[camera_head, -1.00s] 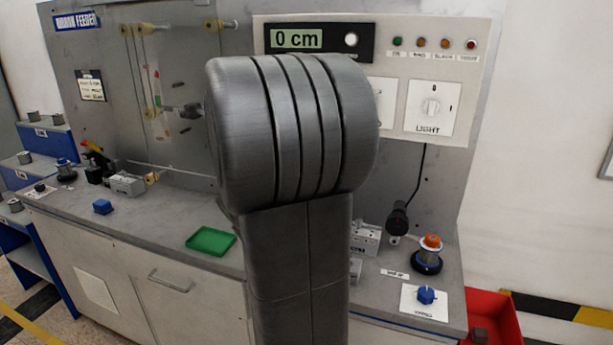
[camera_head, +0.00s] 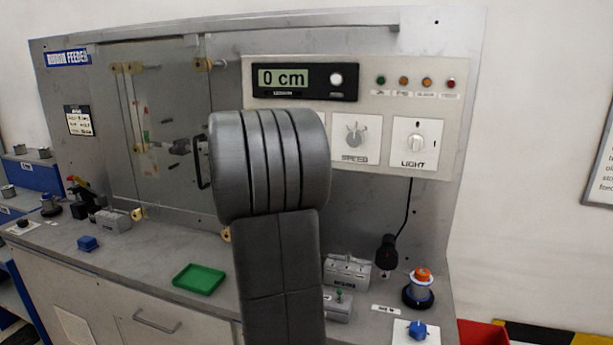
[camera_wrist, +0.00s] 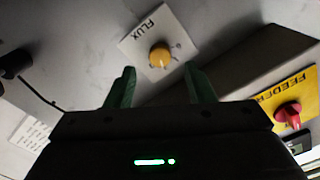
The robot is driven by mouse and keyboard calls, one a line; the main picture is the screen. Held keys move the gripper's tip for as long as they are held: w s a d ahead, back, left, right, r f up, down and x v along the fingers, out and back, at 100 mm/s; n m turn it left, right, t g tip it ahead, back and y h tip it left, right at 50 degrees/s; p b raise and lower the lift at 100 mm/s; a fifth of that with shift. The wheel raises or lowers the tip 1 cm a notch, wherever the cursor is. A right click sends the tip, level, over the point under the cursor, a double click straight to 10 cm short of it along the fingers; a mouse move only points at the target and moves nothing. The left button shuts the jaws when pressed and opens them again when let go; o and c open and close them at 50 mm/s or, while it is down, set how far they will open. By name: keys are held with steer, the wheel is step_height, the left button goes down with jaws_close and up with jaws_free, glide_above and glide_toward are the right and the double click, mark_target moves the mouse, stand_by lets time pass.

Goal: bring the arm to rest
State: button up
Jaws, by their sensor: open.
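My arm stands upright in the middle of the head view and covers part of the bench and back panel; my gripper is hidden there. In the wrist view my gripper (camera_wrist: 160,88) shows its two green fingers apart, with nothing between them. Beyond the fingertips is a white plate marked FLUX (camera_wrist: 150,32) with a yellow knob (camera_wrist: 160,55). The fingers appear apart from the knob. A red knob on a yellow FEEDER plate (camera_wrist: 292,95) is at the right of the wrist view.
The bench carries a green tray (camera_head: 199,278), a blue knob (camera_head: 87,243), a grey switch box (camera_head: 346,270) and an orange-topped spool (camera_head: 418,290). A control panel (camera_head: 350,110) reads 0 cm. A clear door (camera_head: 165,140) stands at the left. A black cable hangs from the panel.

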steer(key=x, duration=0.5)
steer(key=shift+p, duration=0.3)
steer(key=s+a+n+p, duration=0.4)
steer(key=s+n+p, duration=0.4)
steer(key=s, duration=0.4)
steer(key=shift+s+n, duration=0.4)
stand_by(2.1)
